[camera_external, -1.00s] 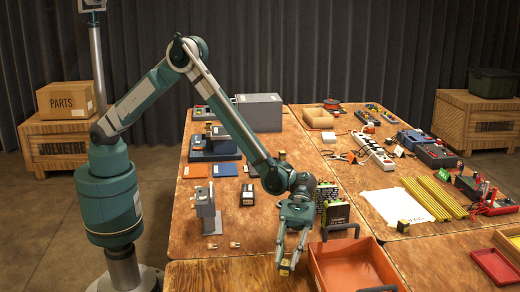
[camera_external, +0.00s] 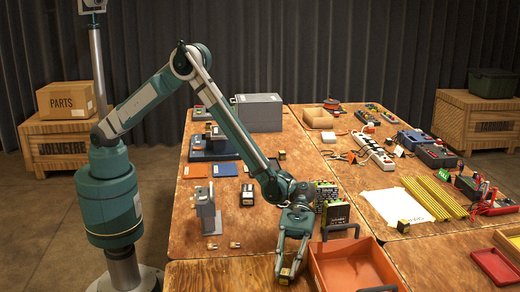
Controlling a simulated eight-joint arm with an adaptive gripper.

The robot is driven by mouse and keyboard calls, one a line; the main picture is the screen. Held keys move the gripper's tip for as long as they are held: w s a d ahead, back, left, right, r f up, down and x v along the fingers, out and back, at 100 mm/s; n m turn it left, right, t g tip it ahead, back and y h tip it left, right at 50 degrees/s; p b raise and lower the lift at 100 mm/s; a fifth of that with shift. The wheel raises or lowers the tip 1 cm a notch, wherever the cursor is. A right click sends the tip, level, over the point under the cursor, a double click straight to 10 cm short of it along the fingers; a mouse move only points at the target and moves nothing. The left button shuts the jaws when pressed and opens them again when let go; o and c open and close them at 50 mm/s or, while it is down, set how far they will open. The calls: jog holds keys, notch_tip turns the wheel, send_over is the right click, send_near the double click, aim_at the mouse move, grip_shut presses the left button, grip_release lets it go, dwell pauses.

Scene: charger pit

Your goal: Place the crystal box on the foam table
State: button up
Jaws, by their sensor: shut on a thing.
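My gripper (camera_external: 290,268) points down at the front of the wooden table, just left of the orange tray. It is shut on a small black-and-yellow box (camera_external: 285,277), which looks like the crystal box. The fingers partly cover it, and I cannot tell whether it touches the tabletop. Similar small boxes stand beside the white sheet (camera_external: 403,226) and farther back (camera_external: 282,155). I cannot pick out a foam table for certain; a flat white sheet (camera_external: 378,204) lies on the right table.
The orange tray (camera_external: 318,263) with dark handles stands close right of my gripper. Green-and-black units (camera_external: 336,212) stand just behind it. A grey stand (camera_external: 206,207) is to the left. Yellow rods (camera_external: 436,198) lie at the right. Bare wood is free left of my gripper.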

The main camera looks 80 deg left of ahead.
jog(key=shift+f, duration=0.2)
jog(key=o, duration=0.5)
jog(key=shift+c, duration=0.2)
jog(key=shift+r, duration=0.15)
jog(key=shift+r, duration=0.15)
jog(key=p+v, duration=0.2)
jog(key=v, duration=1)
jog(key=shift+w+a, duration=0.1)
